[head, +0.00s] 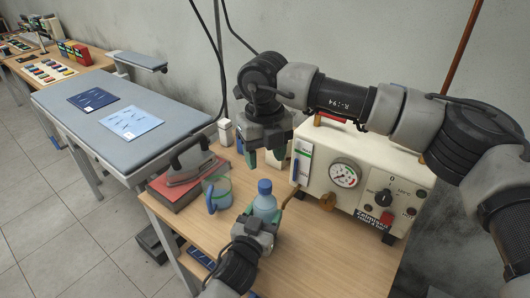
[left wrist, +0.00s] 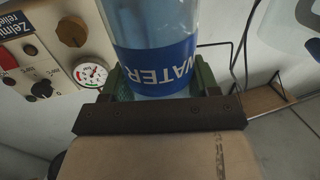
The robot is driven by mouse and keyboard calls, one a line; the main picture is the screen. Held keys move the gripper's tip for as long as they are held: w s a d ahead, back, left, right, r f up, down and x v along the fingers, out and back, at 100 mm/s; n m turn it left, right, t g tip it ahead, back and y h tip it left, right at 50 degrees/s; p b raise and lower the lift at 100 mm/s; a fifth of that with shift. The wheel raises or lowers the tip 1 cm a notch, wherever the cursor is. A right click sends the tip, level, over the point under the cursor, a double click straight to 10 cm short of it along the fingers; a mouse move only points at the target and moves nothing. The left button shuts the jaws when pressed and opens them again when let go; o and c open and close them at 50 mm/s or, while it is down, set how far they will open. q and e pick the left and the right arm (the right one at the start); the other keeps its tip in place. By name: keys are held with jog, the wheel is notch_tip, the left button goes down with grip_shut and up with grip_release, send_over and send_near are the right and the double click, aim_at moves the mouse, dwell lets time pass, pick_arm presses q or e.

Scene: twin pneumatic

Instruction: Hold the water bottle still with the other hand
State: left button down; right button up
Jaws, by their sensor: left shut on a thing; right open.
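The water bottle (head: 265,201) is clear blue with a darker blue cap and stands upright on the wooden table. In the left wrist view the bottle (left wrist: 155,45) shows a blue label with the word WATER. My left gripper (head: 259,222) is shut on the bottle's body, with its green fingers on either side of it. My right gripper (head: 262,157) is open and empty, pointing down above and behind the bottle. It is apart from the cap.
A blue-handled mug (head: 217,192) stands just left of the bottle. A red box (head: 182,195) with an iron-like device (head: 190,168) on it is further left. A cream machine with a gauge (head: 366,190) stands to the right. A padded blue-grey table (head: 75,125) is at left.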

aim_at(265, 183)
jog(key=m, duration=1.5)
jog(key=shift+m, duration=0.4)
jog(key=m, duration=0.4)
jog(key=shift+m, duration=0.4)
jog(key=shift+f, duration=0.6)
notch_tip(265, 183, down, 7)
jog(key=shift+r, duration=0.1)
